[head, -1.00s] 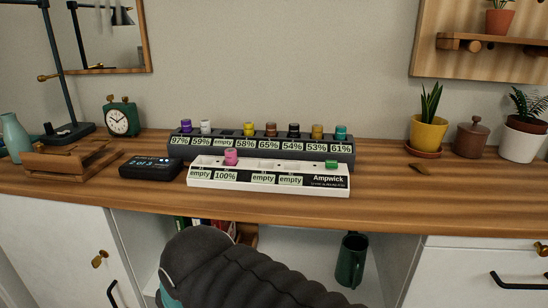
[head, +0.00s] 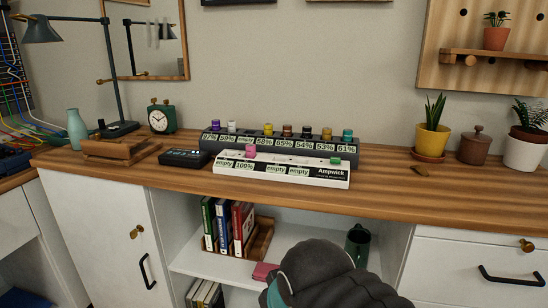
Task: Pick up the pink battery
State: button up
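The pink battery (head: 251,150) stands upright in the white Ampwick charger (head: 225,167), above a label reading 100%. Its lower part is hidden in the slot. A green battery (head: 335,161) sits at the right end of the same charger, and other front labels read empty. My dark grey arm shows at the bottom of the head view, below the desk top and well away from the battery. My gripper is not visible.
Behind stands a dark charger (head: 352,149) with several coloured batteries. A black display box (head: 185,157), wooden tray (head: 110,152), clock (head: 161,118) and lamp (head: 115,90) are left; a yellow pot (head: 431,140) is right. The desk front (head: 300,194) is clear.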

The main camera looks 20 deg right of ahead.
aim_at(251, 148)
jog(key=z, duration=0.25)
jog(key=i, duration=0.5)
jog(key=k, duration=0.5)
jog(key=u, duration=2)
jog(key=i, duration=2.45)
jog(key=z, duration=3.7)
